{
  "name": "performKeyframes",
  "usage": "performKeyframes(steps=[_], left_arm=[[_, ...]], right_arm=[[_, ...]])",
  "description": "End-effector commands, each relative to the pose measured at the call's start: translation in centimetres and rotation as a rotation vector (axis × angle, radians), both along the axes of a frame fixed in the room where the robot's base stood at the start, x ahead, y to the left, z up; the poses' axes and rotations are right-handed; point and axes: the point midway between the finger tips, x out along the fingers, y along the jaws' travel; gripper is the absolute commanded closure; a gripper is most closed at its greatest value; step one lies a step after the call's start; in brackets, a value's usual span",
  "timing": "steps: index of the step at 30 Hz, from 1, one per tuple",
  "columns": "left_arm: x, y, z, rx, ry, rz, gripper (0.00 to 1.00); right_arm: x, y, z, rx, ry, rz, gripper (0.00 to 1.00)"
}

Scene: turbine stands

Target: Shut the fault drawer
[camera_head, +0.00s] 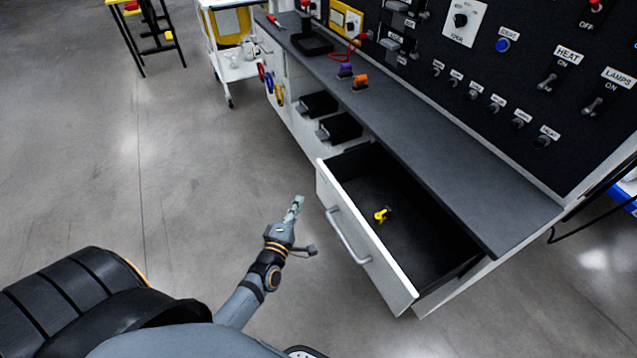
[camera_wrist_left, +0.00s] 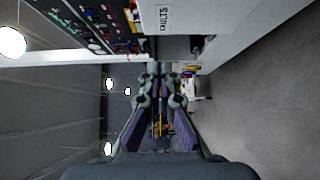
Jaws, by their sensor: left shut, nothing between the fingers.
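The fault drawer (camera_head: 368,255) is pulled out from under the bench in the head view. It has a white front with a grey bar handle (camera_head: 347,238), and a small yellow and black item (camera_head: 382,215) lies inside it. My left gripper (camera_head: 297,203) is shut and empty, just left of the drawer front and apart from it. My right gripper is not in view.
Black bins (camera_head: 340,128) sit under the bench beyond the drawer. A white cart (camera_head: 235,60) stands at the back. Floor left of the drawer is clear.

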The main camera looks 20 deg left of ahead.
Motion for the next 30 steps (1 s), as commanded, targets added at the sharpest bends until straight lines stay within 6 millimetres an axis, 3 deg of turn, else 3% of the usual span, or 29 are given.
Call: performKeyframes(steps=[8, 12, 18, 30], left_arm=[[6.1, 0.7, 0.0, 0.003, 0.000, -0.001, 1.00], [8.0, -0.5, 0.0, -0.001, 0.000, 0.000, 1.00], [9.3, -1.6, -0.1, 0.002, 0.002, 0.000, 1.00], [9.5, -1.7, -0.1, 0.003, 0.002, -0.001, 1.00]], right_arm=[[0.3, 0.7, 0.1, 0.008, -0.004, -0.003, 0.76], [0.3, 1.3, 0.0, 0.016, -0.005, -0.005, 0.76], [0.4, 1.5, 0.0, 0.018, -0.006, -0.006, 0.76], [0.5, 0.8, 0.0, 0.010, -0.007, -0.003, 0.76]])
